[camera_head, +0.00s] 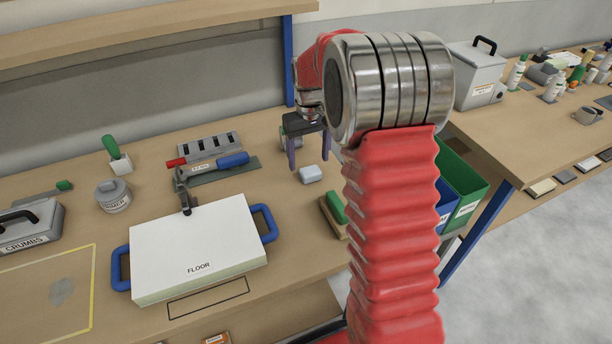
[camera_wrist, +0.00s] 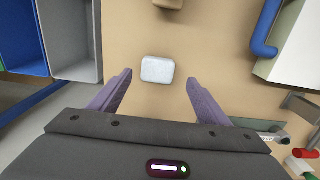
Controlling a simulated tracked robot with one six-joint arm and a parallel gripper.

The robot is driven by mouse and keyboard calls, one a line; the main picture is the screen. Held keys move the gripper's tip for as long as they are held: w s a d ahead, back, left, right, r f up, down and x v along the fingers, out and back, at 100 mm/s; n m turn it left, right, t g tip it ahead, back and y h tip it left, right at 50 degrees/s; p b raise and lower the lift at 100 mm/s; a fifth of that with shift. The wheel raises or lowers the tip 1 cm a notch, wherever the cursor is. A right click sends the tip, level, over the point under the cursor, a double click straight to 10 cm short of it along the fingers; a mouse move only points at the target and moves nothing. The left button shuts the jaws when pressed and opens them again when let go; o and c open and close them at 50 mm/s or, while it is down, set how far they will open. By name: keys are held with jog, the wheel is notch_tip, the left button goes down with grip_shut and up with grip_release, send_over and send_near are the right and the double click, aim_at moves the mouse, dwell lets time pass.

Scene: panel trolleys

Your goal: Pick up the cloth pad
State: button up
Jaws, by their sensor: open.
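The cloth pad is a small pale, rounded block (camera_head: 310,174) lying on the wooden bench, right of the blue-handled tool. In the wrist view the pad (camera_wrist: 157,69) lies flat between the lines of my two purple fingers, around and just beyond their tips. My gripper (camera_head: 309,162) is open and empty, pointing down over the bench by the pad. It also shows in the wrist view (camera_wrist: 159,78), with a bare gap on each side of the pad. I see no contact between fingers and pad.
A white FLOOR case (camera_head: 195,247) with blue handles lies left of the pad. A green-topped brush (camera_head: 335,208) lies close in front of it. A blue-handled tool (camera_head: 217,164) lies to the left. Bins (camera_wrist: 70,40) stand beyond the bench edge. Bare bench surrounds the pad.

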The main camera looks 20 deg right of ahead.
aim_at(310, 170)
jog(key=shift+f, duration=0.1)
jog(key=shift+d+f, duration=0.2)
jog(key=shift+f, duration=2.35)
jog(key=shift+c, duration=0.2)
jog(key=c, duration=1.1)
